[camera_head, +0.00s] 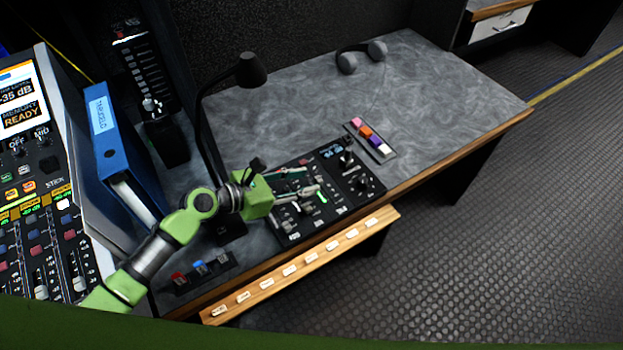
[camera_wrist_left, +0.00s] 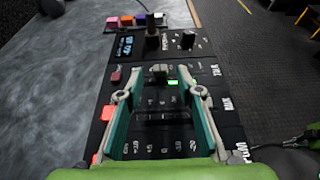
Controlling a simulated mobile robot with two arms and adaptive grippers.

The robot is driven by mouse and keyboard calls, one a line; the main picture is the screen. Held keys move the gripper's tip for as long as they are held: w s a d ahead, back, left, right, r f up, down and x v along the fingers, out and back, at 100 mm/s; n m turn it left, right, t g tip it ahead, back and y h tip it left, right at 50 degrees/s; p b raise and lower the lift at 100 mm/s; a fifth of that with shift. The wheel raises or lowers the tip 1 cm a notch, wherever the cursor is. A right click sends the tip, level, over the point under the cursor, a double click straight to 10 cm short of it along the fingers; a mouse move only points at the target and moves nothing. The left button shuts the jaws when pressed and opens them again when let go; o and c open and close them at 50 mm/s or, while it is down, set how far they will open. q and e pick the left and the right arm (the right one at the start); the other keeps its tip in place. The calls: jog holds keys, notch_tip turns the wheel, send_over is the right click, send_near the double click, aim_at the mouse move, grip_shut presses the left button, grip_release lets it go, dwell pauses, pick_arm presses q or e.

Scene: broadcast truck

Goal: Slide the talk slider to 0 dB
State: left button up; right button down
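The black control panel (camera_head: 368,207) lies on the grey desk, with several knobs and sliders; it also fills the middle of the left wrist view (camera_wrist_left: 228,118). A grey slider cap (camera_wrist_left: 160,70) sits near a lit green mark, at the upper end of a dark slot. Which slider is the talk slider I cannot read surely. My left gripper (camera_head: 311,181) is over the panel; in the left wrist view its teal-lined fingers (camera_wrist_left: 160,78) are open, one on each side of the grey cap. I cannot tell whether they touch it.
A small display (camera_wrist_left: 125,46) and taller knobs (camera_wrist_left: 152,37) stand on the panel's far part. A desk lamp (camera_head: 252,70) and blue binder (camera_head: 115,130) stand left of the panel. Headphones (camera_head: 347,62) lie behind. The desk's right part (camera_head: 450,95) is clear.

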pick_arm(q)
jog(key=v, duration=0.8)
jog(key=shift+s+a+r, duration=0.15)
jog(key=shift+a, duration=0.05)
